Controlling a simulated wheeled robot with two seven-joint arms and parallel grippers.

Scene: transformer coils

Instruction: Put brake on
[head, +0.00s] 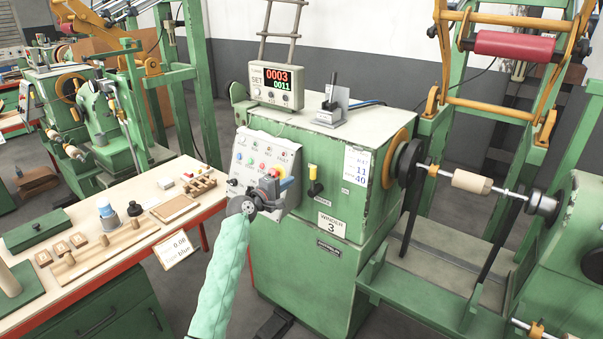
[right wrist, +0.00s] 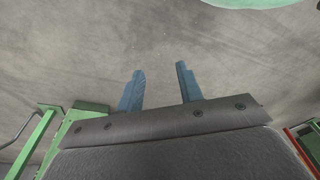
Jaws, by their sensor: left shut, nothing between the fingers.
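The green winder (head: 330,240) stands in the middle of the head view, with a sloped control panel (head: 246,160) of coloured buttons on its left. A small black-and-yellow handle (head: 315,180) sits on its front face, and an upright black lever (head: 332,88) in a metal bracket stands on its top. I cannot tell from the labels which of them is the brake. My left gripper (head: 286,184) is shut and empty, in front of the panel's lower right part, left of the handle. Contact is unclear. My right gripper (right wrist: 160,82) is open and empty above bare floor.
A display box (head: 277,84) reading 0003 over 0011 stands on the winder. A shaft with a wooden spool (head: 471,182) runs out to the right. A workbench (head: 207,200) with wooden parts and a price-like card (head: 176,248) is at left. A red roller (head: 514,46) hangs at upper right.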

